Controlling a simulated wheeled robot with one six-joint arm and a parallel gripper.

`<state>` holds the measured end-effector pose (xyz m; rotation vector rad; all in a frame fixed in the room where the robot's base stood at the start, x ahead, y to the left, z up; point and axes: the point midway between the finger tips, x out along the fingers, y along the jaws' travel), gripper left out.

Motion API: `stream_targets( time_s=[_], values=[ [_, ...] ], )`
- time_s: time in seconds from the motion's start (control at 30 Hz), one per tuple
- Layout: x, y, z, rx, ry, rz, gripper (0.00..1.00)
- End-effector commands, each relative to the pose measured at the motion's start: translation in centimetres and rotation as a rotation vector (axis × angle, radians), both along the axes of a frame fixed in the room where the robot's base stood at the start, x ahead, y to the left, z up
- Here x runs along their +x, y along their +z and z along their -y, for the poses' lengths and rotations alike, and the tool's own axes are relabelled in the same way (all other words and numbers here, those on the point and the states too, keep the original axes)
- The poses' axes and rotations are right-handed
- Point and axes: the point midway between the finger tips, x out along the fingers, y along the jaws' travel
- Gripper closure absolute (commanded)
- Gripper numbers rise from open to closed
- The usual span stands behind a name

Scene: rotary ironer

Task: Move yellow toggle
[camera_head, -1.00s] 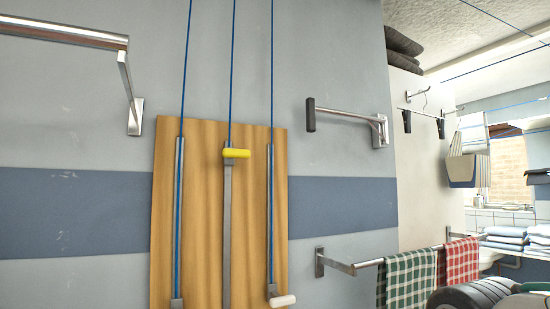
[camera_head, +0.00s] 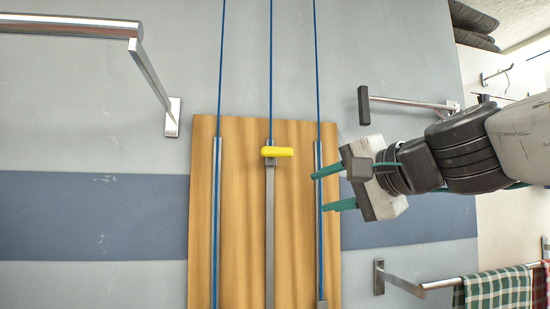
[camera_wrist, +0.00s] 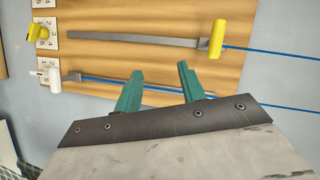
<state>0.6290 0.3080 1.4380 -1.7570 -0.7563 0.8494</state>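The yellow toggle (camera_head: 277,152) is a short bar at the top of the middle metal track on a wooden board (camera_head: 245,220), with a blue cord running up from it. In the wrist view the yellow toggle (camera_wrist: 217,39) stands beyond my fingertips and a little to the right. My gripper (camera_head: 320,190) has two green fingers, spread apart with nothing between them. It is to the right of the toggle and slightly lower, in front of the board's right track, not touching the toggle.
A white toggle (camera_wrist: 46,74) and another yellow knob (camera_wrist: 38,31) sit beside number labels at the tracks' other end. A metal rail (camera_head: 70,25) juts out at upper left. A bracket arm (camera_head: 405,101) is above my gripper, and a towel rail (camera_head: 455,283) is below.

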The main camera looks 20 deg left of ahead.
Motion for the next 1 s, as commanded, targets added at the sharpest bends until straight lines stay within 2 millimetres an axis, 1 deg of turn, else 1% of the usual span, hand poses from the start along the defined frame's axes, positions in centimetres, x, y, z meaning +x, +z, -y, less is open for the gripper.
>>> stream_targets(
  time_s=[0.03, 0.1, 0.17, 0.23, 0.37, 0.6, 0.7, 0.83, 1.0],
  values=[
    [0.4, 2.2, -2.3, 0.088, -0.004, -0.019, 0.6],
    [0.8, 4.6, -4.1, 0.191, -0.021, -0.05, 0.6],
    [1.0, 5.9, -5.2, 0.251, -0.034, -0.071, 0.6],
    [1.2, 6.9, -6.0, 0.294, -0.042, -0.089, 0.6],
    [2.1, 7.2, -7.1, 0.315, -0.048, -0.101, 0.6],
    [4.4, 7.1, -10.2, 0.311, -0.049, -0.1, 0.6],
    [5.2, 7.1, -11.2, 0.311, -0.049, -0.099, 0.6],
    [5.7, 7.2, -12.0, 0.311, -0.049, -0.098, 0.6],
    [5.9, 7.2, -12.2, 0.311, -0.049, -0.098, 0.6]
  ],
)
